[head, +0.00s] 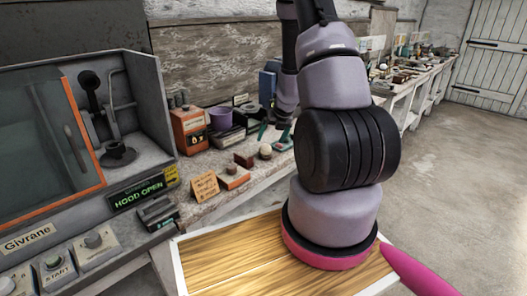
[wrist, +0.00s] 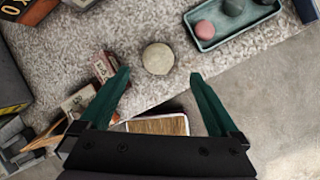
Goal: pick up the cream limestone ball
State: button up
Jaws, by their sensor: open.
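The cream limestone ball (wrist: 158,58) rests on the rough grey bench top in the wrist view, round and pale with a slightly mottled face. It also shows in the head view (head: 265,151), on the bench near the front edge. My gripper (wrist: 160,75) is open and empty, its two teal fingers spread wide. In the wrist view the ball appears just beyond the fingertips, roughly centred between them. The fingers do not touch it; the height gap is hard to judge.
A teal tray (wrist: 232,22) with a pink ball (wrist: 204,29) and dark balls lies right of the cream ball. Small reddish boxes (wrist: 104,66) stand close on its left. A hood (head: 110,130) with an orange-edged door stands at the left. The floor (head: 450,170) at right is clear.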

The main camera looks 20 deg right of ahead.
aim_at(267, 146)
jog(key=x, duration=0.6)
jog(key=shift+w+a+f, duration=0.1)
jog(key=shift+w+f, duration=0.15)
jog(key=shift+w, duration=0.05)
grip_shut()
jog(key=shift+r, duration=5.05)
